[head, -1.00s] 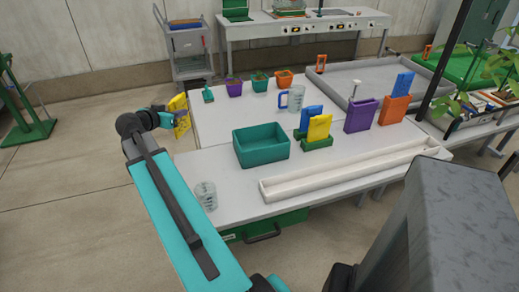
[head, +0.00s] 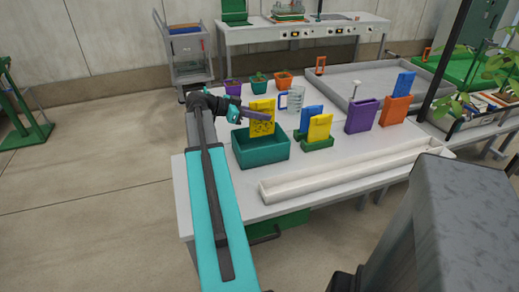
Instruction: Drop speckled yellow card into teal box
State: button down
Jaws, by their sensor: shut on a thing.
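The speckled yellow card (head: 262,118) is upright in my gripper (head: 258,116), which is shut on it. In the head view the card appears above the back part of the teal box (head: 262,154). Its lower edge shows close to the box's rim; whether it is inside the rim or just above it I cannot tell. The teal box is open-topped and stands on the white table. My gripper reaches in from the left, and its fingertips are small in this view.
A plain yellow card (head: 320,127) and a blue card (head: 311,118) stand in a green holder right of the box. A clear jug (head: 295,100) stands behind. A long white trough (head: 345,174) lies in front. Purple (head: 361,116) and orange (head: 395,110) holders stand farther right.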

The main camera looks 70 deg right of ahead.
aim_at(261, 135)
jog(key=shift+f, duration=0.2)
dwell(0.3)
jog(key=shift+f+b, duration=0.4)
jog(key=shift+f, duration=2.45)
jog(key=c, duration=1.8)
grip_release()
jog(key=b+v, duration=0.1)
jog(key=v, duration=1.2)
jog(key=shift+w+a+r+b, duration=0.1)
jog(key=shift+w+a+b, duration=0.1)
jog(key=shift+a+b, duration=0.1)
